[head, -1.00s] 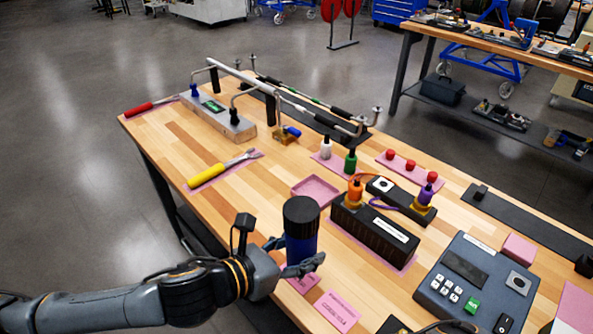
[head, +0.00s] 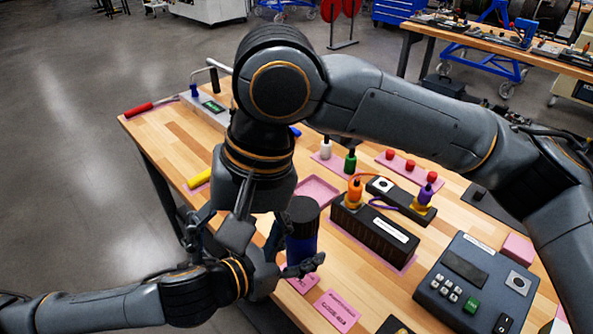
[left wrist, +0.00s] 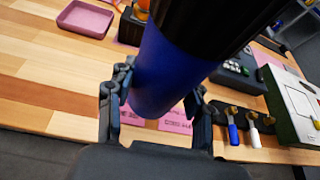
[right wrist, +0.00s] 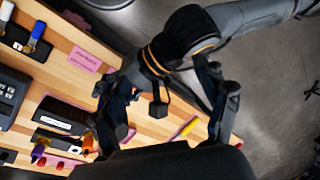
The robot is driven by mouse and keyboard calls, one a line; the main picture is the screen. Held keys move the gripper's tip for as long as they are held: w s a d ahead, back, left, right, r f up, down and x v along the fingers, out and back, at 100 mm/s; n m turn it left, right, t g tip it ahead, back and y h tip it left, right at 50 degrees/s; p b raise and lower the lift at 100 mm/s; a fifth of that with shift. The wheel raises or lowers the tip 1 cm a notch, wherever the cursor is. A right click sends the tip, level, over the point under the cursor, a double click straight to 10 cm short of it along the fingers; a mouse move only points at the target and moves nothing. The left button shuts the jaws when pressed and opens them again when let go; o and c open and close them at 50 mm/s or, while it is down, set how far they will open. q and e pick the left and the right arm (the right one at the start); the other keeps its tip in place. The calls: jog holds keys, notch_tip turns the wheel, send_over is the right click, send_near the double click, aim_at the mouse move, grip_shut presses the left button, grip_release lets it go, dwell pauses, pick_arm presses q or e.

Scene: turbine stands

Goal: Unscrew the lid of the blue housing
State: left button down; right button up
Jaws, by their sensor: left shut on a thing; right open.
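The blue housing (head: 303,248) stands upright near the table's front edge, with its black lid (head: 303,210) on top. My left gripper (head: 298,266) is shut on the housing's lower part. In the left wrist view the blue body (left wrist: 165,75) is between the fingers, with the black lid (left wrist: 215,20) above. My right gripper (head: 235,236) is open and empty, pointing down just left of the lid and above my left wrist. In the right wrist view its fingers (right wrist: 160,88) are spread with my left arm beyond them. I cannot make out the housing there.
A pink tray (head: 318,190) lies behind the housing. A black box (head: 375,235) with an orange-topped connector is to its right, and a grey keypad console (head: 475,285) farther right. Pink labels (head: 337,311) lie in front. A yellow-handled tool (head: 199,180) is partly hidden by my right arm.

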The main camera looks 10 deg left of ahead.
aim_at(297, 206)
jog(key=w+d+m+h, duration=0.1)
jog(key=w+m, duration=0.2)
jog(key=w+d+r+m+h, duration=0.1)
jog(key=w+d+m, duration=0.1)
jog(key=w+m, duration=0.2)
jog(key=w+d+m+t+h, duration=0.1)
jog(key=w+d+m, duration=0.1)
jog(key=w+m, duration=0.2)
jog(key=shift+w+r, duration=0.2)
jog(key=shift+r, duration=0.1)
jog(key=shift+w+d+r+m, duration=0.1)
jog(key=shift+w+d+m, duration=0.2)
jog(key=shift+m, duration=0.1)
jog(key=shift+f, duration=0.2)
notch_tip(297, 206, down, 8)
jog(key=shift+r, duration=0.25)
